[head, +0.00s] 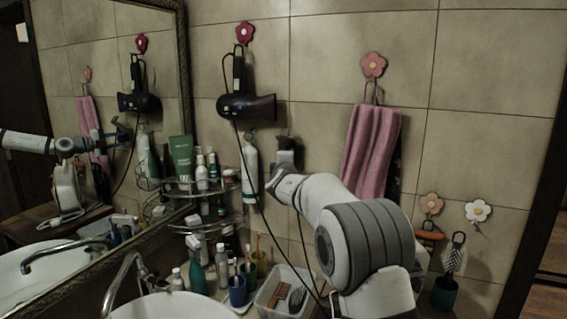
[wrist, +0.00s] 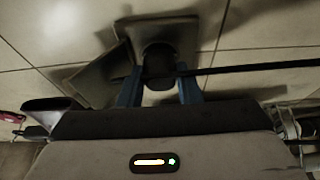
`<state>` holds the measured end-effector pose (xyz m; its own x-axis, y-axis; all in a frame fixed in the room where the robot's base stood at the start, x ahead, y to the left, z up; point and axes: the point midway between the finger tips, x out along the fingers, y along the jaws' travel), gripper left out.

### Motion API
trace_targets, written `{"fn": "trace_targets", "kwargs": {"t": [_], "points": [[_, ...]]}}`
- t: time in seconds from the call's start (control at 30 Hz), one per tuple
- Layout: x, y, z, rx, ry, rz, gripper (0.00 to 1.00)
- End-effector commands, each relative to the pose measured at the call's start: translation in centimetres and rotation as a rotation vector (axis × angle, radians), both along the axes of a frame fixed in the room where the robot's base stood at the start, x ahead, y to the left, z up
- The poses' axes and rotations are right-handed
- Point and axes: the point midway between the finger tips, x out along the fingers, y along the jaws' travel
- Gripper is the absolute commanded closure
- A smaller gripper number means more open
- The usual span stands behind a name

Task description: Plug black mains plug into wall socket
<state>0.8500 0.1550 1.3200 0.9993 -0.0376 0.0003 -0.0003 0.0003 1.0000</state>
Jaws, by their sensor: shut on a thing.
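The black mains plug (wrist: 158,62) is between the blue fingers of my gripper (wrist: 158,88) in the wrist view. My gripper is shut on it. The plug lines up with the round recess of the wall socket (wrist: 182,28), a square plate on the tiles. It overlaps that recess, and I cannot tell how deep it sits. A black cable (wrist: 255,68) runs right from near the plug. In the head view my gripper (head: 283,168) is at the wall, right of the white bottle, and hides most of the socket and plug.
A black hair dryer (head: 245,106) hangs left of my gripper, its cable crossing the space below. A pink towel (head: 369,150) hangs close on the right. A wire shelf (head: 205,188) with bottles stands left. A clear tray (head: 287,292) and cups are below.

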Motion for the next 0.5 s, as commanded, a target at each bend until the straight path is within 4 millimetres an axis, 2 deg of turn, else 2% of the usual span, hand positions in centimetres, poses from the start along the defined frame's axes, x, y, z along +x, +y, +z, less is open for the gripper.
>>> {"fn": "trace_targets", "kwargs": {"t": [0.37, 0.4, 0.5], "points": [[0.68, -0.29, -0.01, 0.001, -0.001, -0.001, 0.92], [0.66, -0.27, 0.02, 0.001, -0.001, -0.001, 0.66], [0.65, -0.25, 0.01, 0.001, 0.000, 0.000, 0.58]]}}
